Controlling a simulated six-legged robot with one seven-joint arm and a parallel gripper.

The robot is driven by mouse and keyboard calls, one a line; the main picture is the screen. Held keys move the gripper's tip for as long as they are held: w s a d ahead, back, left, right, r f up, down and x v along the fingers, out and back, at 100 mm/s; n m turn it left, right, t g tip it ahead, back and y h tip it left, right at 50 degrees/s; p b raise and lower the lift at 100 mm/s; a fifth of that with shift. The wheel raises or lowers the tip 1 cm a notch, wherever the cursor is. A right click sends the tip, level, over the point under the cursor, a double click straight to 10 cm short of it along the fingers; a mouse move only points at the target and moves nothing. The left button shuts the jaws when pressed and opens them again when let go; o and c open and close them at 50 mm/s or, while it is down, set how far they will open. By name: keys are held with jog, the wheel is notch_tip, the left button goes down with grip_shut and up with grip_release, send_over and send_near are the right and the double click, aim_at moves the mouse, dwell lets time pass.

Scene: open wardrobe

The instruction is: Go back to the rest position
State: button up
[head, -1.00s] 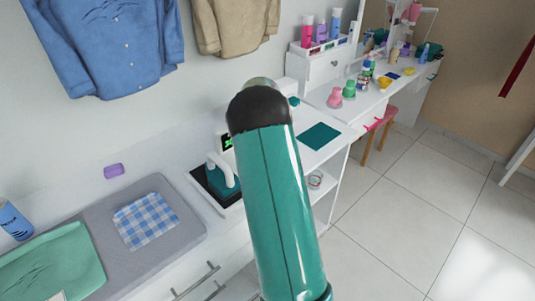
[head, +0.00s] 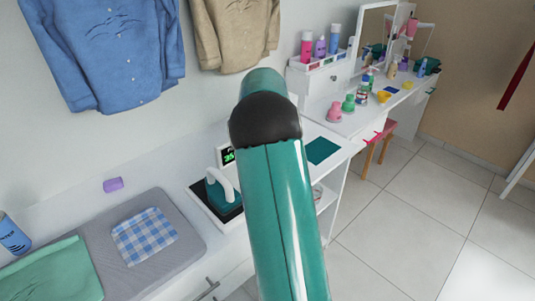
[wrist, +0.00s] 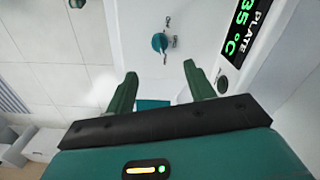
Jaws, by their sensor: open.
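My gripper (wrist: 158,90) shows in the wrist view with its two green fingers spread apart and nothing between them. In the head view my teal arm rises through the middle of the picture, and the gripper itself is hidden behind it. The heat press (head: 222,185) with a white handle stands on the white counter just left of my arm. Its display, reading "PLATE 35 °C" (wrist: 243,28), is close at the upper right of the wrist view. A dark teal square (head: 322,150) lies on the counter right of my arm.
A grey mat (head: 190,243) carries a blue checked cloth (head: 144,235) and a green garment (head: 55,272). A purple block (head: 113,184) lies behind it. A blue shirt (head: 105,45) and a beige shirt (head: 235,30) hang on the wall. The tiled floor (head: 410,230) at right is open.

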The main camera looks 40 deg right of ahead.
jog(key=shift+r, duration=0.8)
jog(key=s+a+r+n+t, duration=0.2)
jog(key=s+a+r+n, duration=0.3)
jog(key=a, duration=0.6)
jog(key=s+a+r+n+t, duration=0.15)
jog(key=s+a+r, duration=0.35)
jog(key=a, duration=0.6)
jog(key=s+a+f+n+t, duration=0.1)
jog(key=s+a+n+t, duration=0.1)
jog(key=s+a+n, duration=0.6)
jog(key=s+a, duration=0.6)
jog(key=s, duration=0.1)
jog(key=shift+a+f, duration=0.25)
